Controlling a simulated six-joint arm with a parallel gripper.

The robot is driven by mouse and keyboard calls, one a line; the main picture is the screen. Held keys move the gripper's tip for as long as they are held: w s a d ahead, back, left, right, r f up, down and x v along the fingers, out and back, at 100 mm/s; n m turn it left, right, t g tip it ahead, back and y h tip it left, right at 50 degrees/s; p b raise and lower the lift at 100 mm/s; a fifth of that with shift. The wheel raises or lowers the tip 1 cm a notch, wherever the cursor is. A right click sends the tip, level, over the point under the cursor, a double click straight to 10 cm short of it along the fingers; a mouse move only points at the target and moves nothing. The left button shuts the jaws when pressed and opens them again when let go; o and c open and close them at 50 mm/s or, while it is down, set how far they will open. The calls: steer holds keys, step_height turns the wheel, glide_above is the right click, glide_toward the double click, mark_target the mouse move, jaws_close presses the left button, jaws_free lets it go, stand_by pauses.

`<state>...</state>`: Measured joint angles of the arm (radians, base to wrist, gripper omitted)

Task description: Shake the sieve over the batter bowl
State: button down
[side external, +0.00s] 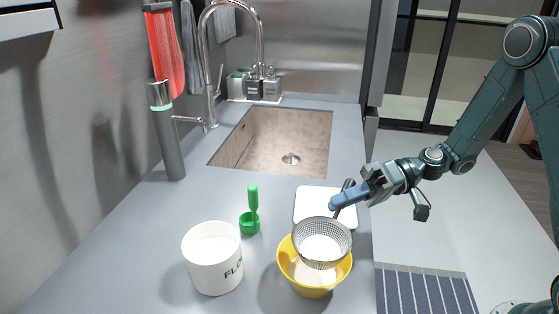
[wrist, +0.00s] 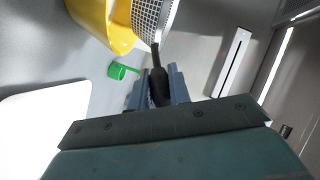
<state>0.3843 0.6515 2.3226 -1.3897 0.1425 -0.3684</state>
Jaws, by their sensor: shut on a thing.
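The sieve (side external: 322,246), a round grey mesh basket with a dark handle, is over the yellow batter bowl (side external: 314,283). White shows inside the basket; I cannot tell whether it is flour or the bowl's contents seen through the mesh. My gripper (side external: 343,199) is shut on the sieve's handle, behind and right of the bowl. In the wrist view the dark handle (wrist: 160,86) runs between my blue fingers (wrist: 157,78), with the sieve's mesh (wrist: 151,18) overlapping the yellow bowl (wrist: 112,32). The basket hides part of the bowl's opening.
A white flour canister (side external: 205,270) stands left of the bowl, with a green scoop (side external: 249,222) behind it. A white board (side external: 312,200) lies behind the bowl. The striped runner (side external: 425,290) is to the right. The sink (side external: 285,135) and tall faucet (side external: 206,70) are farther back.

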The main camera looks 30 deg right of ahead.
stand_by(0.4)
steer(key=shift+w+a, duration=0.25)
steer(key=shift+w, duration=0.25)
steer(key=shift+w+a, duration=0.25)
steer(key=shift+w, duration=0.25)
steer(key=shift+s+d, duration=0.3)
steer(key=shift+s, duration=0.25)
steer(key=shift+s+d, duration=0.25)
steer(key=shift+s, duration=0.3)
steer(key=shift+w, duration=0.15)
steer(key=shift+w+a, duration=0.3)
steer(key=shift+w, duration=0.2)
steer(key=shift+w+a, duration=0.25)
steer(key=shift+w, duration=0.2)
steer(key=shift+r, duration=0.2)
steer(key=shift+r, duration=2.3)
